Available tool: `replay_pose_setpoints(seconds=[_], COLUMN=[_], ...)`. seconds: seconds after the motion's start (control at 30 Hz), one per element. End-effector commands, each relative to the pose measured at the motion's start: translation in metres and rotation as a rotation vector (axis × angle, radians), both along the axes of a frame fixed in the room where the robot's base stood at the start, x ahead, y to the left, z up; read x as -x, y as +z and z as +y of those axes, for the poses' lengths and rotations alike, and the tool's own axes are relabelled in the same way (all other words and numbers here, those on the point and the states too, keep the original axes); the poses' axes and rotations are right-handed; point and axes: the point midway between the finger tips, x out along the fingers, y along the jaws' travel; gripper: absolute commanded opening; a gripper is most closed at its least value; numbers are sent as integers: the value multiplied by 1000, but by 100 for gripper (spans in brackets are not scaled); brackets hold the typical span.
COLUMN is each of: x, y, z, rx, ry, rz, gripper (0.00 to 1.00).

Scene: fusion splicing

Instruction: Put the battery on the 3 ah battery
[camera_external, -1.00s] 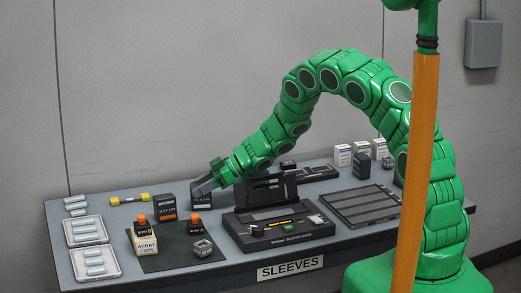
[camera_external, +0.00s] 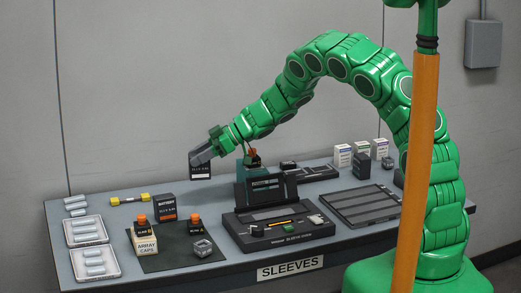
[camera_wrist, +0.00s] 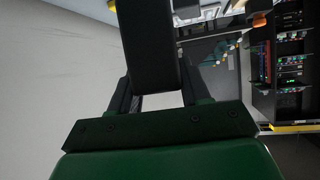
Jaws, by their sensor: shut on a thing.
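My gripper (camera_external: 207,154) is shut on a small dark battery (camera_external: 200,172) with a white strip at its lower edge. It holds the battery above the table, clear of everything below. In the wrist view the dark battery (camera_wrist: 148,50) sits between the two fingers of my gripper (camera_wrist: 152,88). Another dark battery (camera_external: 165,208) with orange lettering stands upright on the table, below and left of the held one. Its smaller print is too small to read, so I cannot confirm the 3 ah mark.
The sleeve oven (camera_external: 280,232) stands right of the standing battery. A dark mat (camera_external: 178,262) in front bears a box labelled array caps (camera_external: 147,245), orange-capped bottles and a small grey block (camera_external: 203,248). A yellow-ended tool (camera_external: 128,199) and white trays (camera_external: 87,242) lie left.

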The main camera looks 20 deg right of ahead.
Motion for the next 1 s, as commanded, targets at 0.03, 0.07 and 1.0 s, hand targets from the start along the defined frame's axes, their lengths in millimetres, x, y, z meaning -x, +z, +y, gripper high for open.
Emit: replay_pose_setpoints(seconds=[0.03, 0.07, 1.0], x=[0, 0, -1], y=[1, 1, 158], z=[0, 0, -1], rx=[-1, -1, 0], ry=[0, -1, -2], rz=[0, -1, -6], gripper=[4, 4, 4])
